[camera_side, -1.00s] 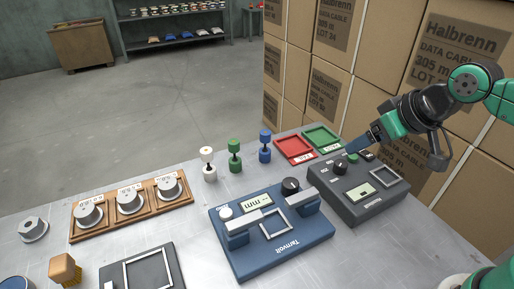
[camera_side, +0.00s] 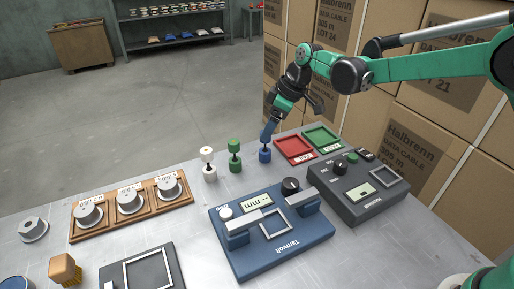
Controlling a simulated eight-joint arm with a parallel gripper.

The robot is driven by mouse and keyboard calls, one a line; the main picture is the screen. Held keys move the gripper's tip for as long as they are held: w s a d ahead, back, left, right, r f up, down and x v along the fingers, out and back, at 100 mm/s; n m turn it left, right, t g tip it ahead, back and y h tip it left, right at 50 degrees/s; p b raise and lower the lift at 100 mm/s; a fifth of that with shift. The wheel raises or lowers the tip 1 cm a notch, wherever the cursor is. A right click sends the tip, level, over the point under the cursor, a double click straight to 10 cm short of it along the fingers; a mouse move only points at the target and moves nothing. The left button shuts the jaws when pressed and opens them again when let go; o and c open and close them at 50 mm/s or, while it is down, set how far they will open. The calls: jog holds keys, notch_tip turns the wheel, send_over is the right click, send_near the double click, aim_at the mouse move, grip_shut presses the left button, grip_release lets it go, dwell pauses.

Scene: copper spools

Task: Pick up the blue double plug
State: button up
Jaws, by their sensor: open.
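The blue double plug (camera_side: 265,154) stands upright on the metal table, at the right end of a row with a green double plug (camera_side: 234,155) and a white double plug (camera_side: 209,164). My gripper (camera_side: 268,138) points down at the blue plug's top from above, its blue fingers overlapping the plug's upper end in the picture. The jaws are open. The upper end of the plug is partly hidden by the fingers, and I cannot tell whether they touch it.
A red tray (camera_side: 276,149) and a green tray (camera_side: 335,134) lie right of the plugs. A blue Tarnvolt device (camera_side: 290,255) and a dark grey instrument (camera_side: 345,205) stand in front. A wooden rack (camera_side: 75,233) is at left. Stacked cartons (camera_side: 340,30) rise behind.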

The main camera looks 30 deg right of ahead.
aim_at(265, 146)
jog(key=shift+x, duration=2.6)
grip_shut()
